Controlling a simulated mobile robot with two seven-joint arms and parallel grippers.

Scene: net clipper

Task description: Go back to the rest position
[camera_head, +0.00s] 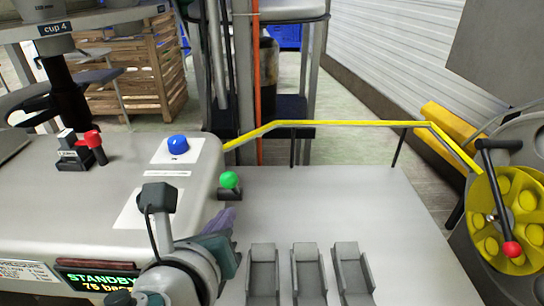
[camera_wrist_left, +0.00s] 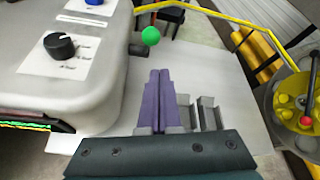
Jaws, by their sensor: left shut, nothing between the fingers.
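My left gripper (camera_head: 225,222) shows at the lower middle of the head view, its arm coming in from the bottom left. It hangs over the edge between the grey machine housing (camera_head: 60,215) and the flat light table (camera_head: 370,200). In the left wrist view, the two purple fingers of my left gripper (camera_wrist_left: 159,75) lie side by side, closed and empty. A green ball knob (camera_head: 229,180) stands just beyond the fingertips; it also shows in the left wrist view (camera_wrist_left: 151,36). My right gripper is not in view.
Grey open holders (camera_head: 310,275) stand on the table at the front. A blue button (camera_head: 178,145) and a red-handled switch (camera_head: 92,139) sit on the housing. A yellow rail (camera_head: 340,123) runs along the back. A yellow wheel with a red-knobbed lever (camera_head: 511,248) stands at the right.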

